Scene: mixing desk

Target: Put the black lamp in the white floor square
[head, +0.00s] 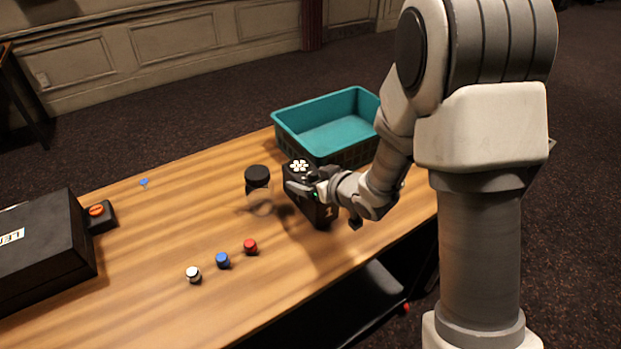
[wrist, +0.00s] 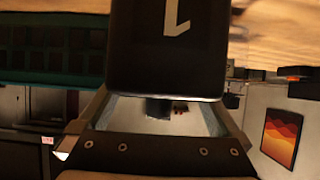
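The black lamp (head: 313,211) is a boxy black block with white round lenses on top and a white "1" on its side. It is at the desk's right part, in front of the teal basket. In the wrist view the lamp (wrist: 150,60) fills the top middle, its "1" upside down. My gripper (head: 304,184) is at the lamp's upper part, with the fingers close against its sides and shut on it. The lamp hides the fingertips in the wrist view. Whether its base touches the desk is unclear. The white floor square is not in view.
The wooden desk (head: 150,240) holds a teal basket (head: 283,127) behind the lamp and a black-lidded clear jar (head: 258,182) close to its left. White (head: 193,274), blue (head: 223,260) and red (head: 250,246) knobs stand in front. A black case (head: 45,250) is far left. Dark carpet surrounds the desk.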

